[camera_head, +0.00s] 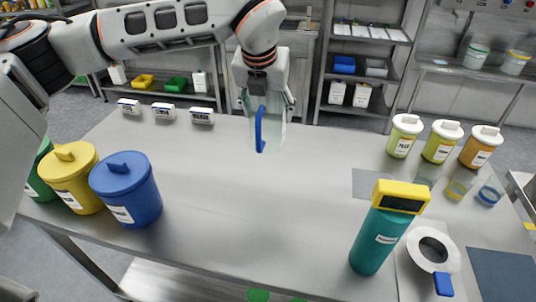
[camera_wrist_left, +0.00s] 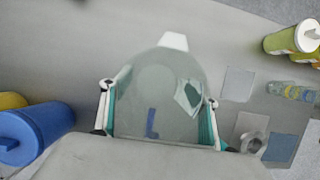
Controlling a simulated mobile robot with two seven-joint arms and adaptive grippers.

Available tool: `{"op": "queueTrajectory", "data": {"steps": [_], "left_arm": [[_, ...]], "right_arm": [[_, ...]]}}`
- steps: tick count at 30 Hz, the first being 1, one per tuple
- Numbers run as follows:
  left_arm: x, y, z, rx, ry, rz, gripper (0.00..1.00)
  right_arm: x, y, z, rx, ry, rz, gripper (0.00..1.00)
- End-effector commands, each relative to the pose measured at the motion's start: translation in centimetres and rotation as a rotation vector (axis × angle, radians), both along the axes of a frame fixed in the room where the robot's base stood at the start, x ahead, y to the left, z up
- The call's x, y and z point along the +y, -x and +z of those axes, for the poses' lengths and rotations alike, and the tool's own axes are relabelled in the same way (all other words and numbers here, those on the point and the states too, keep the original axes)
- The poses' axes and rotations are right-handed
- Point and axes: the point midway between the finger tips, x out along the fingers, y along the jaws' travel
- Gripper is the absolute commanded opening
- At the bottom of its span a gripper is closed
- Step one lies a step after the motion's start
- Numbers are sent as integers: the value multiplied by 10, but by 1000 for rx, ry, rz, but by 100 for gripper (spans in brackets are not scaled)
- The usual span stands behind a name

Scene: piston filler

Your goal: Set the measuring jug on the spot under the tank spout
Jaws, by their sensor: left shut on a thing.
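The clear measuring jug (camera_head: 271,132) with a blue handle hangs upright above the back middle of the table. My left gripper (camera_head: 266,100) is shut on it from above. In the left wrist view the jug (camera_wrist_left: 160,85) fills the space between the fingers, and its white spout lip points away. A teal canister with a yellow top (camera_head: 380,240) stands at the front right; I cannot tell if it is the tank, and no spout is clear. A flat grey square (camera_head: 374,184) lies on the table behind it. My right gripper is not in view.
A white ring-shaped part (camera_head: 418,247) with a blue tab and a dark mat (camera_head: 503,276) lie at the right. Lidded jars (camera_head: 404,136) and small clear cups (camera_head: 459,187) stand behind. A blue bin (camera_head: 127,190) and a yellow bin (camera_head: 75,178) stand left. The table middle is clear.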

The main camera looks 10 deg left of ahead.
Motion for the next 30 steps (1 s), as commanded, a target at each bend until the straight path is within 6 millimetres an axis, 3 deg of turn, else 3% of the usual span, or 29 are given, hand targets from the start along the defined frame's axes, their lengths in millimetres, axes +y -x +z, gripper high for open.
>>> {"op": "queueTrajectory", "data": {"steps": [3, 9, 18, 26, 30], "left_arm": [[0, 1, -30, 3, 0, -1, 35], [0, 1, -72, 2, 1, -1, 35], [0, 0, -94, 0, 1, -1, 35], [0, 0, -128, 0, 1, -2, 35], [0, 0, -131, -1, 1, -2, 35]], "right_arm": [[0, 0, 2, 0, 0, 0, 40], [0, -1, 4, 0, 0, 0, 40], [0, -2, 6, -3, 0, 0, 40], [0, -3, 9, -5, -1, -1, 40], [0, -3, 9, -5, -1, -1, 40]]}}
